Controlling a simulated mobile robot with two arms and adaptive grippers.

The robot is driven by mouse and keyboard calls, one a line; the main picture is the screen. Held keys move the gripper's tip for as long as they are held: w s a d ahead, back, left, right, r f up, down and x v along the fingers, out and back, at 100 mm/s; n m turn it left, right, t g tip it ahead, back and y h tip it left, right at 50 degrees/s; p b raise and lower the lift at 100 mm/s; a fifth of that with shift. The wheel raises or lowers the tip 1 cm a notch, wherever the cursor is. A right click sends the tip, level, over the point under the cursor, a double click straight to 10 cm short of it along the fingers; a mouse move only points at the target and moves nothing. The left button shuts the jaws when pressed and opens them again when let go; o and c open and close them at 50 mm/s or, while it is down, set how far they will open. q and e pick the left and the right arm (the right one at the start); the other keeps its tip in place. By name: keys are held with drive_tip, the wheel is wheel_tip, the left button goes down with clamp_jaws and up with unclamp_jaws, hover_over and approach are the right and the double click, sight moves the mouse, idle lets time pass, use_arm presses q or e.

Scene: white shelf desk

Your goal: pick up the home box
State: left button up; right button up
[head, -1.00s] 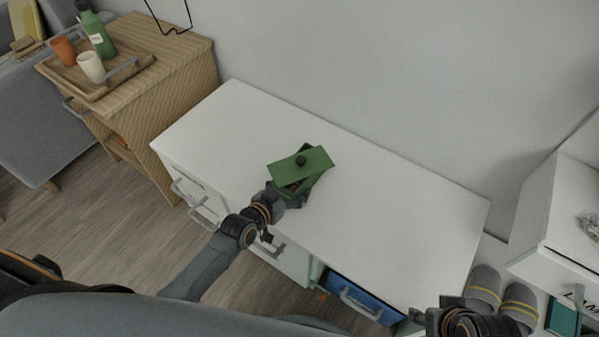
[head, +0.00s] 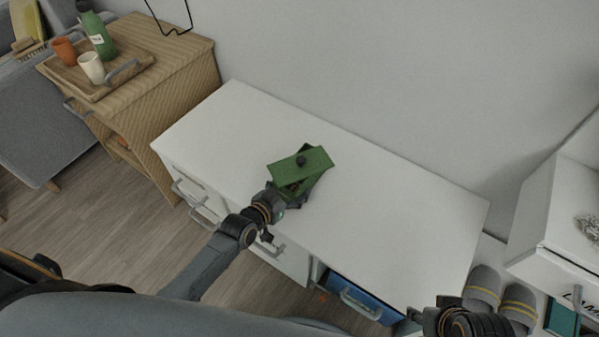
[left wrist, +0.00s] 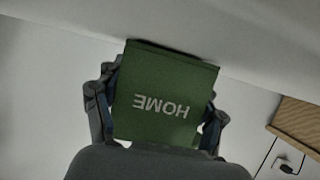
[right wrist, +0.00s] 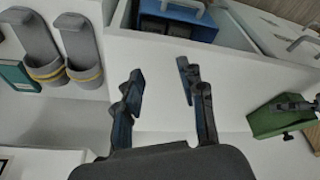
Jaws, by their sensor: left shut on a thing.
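In the left wrist view the box's green face (left wrist: 165,90) with the word HOME lies between the fingers. My left gripper (head: 290,196) is shut on the box, one finger on each side. Whether the box touches the desk is hard to tell. My right gripper (right wrist: 158,85) is open and empty near the desk's right end; the box also shows at the right of its view (right wrist: 275,118).
The white desk top (head: 220,130) is otherwise clear. Grey slippers (head: 500,295) and a white cabinet (head: 550,215) stand right. A wooden cabinet (head: 170,65) with a tray stands left.

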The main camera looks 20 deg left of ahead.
use_arm(q)
drive_tip(key=shift+r+p, duration=0.3)
drive_tip(key=shift+r, duration=0.05)
drive_tip(key=shift+r+p, duration=0.4)
drive_tip(key=shift+p, duration=0.05)
drive_tip(key=shift+r+p, duration=0.25)
drive_tip(key=shift+p, duration=0.05)
use_arm(e)
drive_tip(key=shift+x, duration=3.35)
use_arm(q)
drive_tip(key=shift+r, duration=0.15)
use_arm(e)
drive_tip(key=shift+s+a+f, duration=0.1)
drive_tip(key=shift+s+a, duration=0.05)
drive_tip(key=shift+f, duration=0.1)
use_arm(q)
drive_tip(key=shift+r+p, duration=0.2)
drive_tip(key=shift+p, duration=0.1)
use_arm(e)
drive_tip(key=shift+f, duration=0.25)
